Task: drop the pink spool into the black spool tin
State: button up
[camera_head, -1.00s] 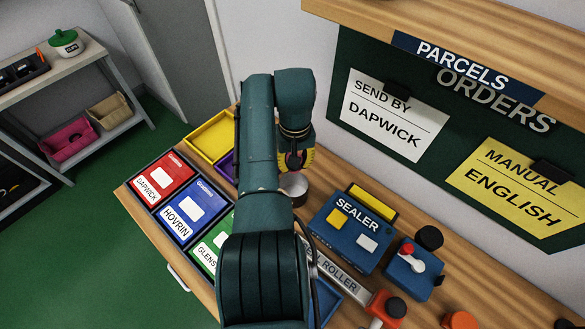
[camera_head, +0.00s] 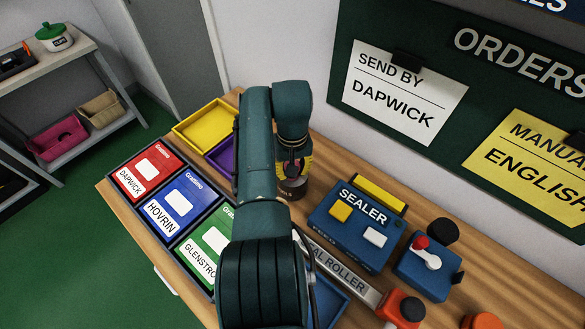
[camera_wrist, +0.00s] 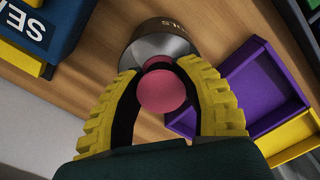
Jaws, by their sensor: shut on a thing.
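The pink spool (camera_wrist: 166,92) is between the two yellow fingers of my gripper (camera_wrist: 166,88) in the wrist view, and the gripper is shut on it. The dark spool tin (camera_wrist: 157,27), with a bare metal inside, stands on the bench just beyond the spool. The spool's far end overlaps the tin's opening in that view; I cannot tell how deep it reaches. In the head view the tin (camera_head: 291,188) is directly below my gripper (camera_head: 295,170), its opening mostly covered.
Yellow (camera_head: 203,126) and purple (camera_head: 221,156) trays lie left of the tin. The blue sealer (camera_head: 350,226) is close on its right. Red (camera_head: 146,170), blue (camera_head: 180,206) and green (camera_head: 208,245) labelled bins line the bench's left side.

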jog(key=o, duration=1.2)
notch_tip(320, 180, up, 7)
jog(key=p, duration=0.6)
jog(key=shift+r+p, duration=0.15)
jog(key=shift+p, duration=0.15)
